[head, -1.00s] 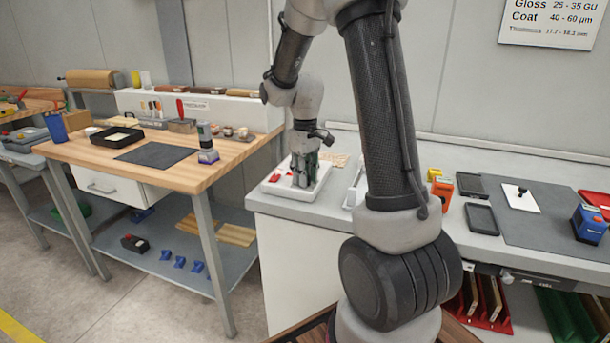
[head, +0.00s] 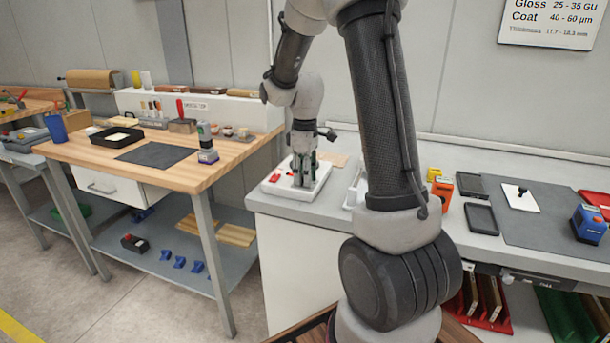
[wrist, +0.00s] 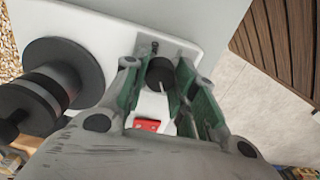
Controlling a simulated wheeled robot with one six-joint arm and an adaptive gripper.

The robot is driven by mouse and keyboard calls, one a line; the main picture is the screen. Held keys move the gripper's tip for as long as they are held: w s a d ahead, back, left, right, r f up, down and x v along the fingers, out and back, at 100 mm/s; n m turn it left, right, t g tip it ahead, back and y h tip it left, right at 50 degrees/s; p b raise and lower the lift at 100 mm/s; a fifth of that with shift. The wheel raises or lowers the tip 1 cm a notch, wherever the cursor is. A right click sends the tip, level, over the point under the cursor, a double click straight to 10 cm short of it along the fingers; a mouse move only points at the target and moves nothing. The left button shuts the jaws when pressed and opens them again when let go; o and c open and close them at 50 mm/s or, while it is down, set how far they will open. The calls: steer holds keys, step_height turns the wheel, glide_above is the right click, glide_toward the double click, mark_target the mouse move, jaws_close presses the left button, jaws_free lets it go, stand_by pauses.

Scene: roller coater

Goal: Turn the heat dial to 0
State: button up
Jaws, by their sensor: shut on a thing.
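The heat dial (wrist: 160,74) is a small black round knob with a pale pointer line, on a white unit (wrist: 120,22). In the wrist view the dial sits between the green-lined fingers of my gripper (wrist: 166,78), which is shut on it. The pointer line runs toward the lower right of the picture. The scale marks around the dial cannot be read. In the head view my gripper (head: 304,178) points down onto the white unit (head: 287,207) at the bench's left end, and the fingers hide the dial.
A red switch (wrist: 147,125) is near the fingers. A large dark stepped round part (wrist: 50,85) stands left of them in the wrist view. The wooden worktable (head: 180,178) is to the left. Gauges and trays (head: 482,218) lie on the right bench.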

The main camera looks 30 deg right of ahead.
steer(key=o, duration=1.1)
steer(key=shift+c, duration=0.2)
step_height(320, 180, up, 12)
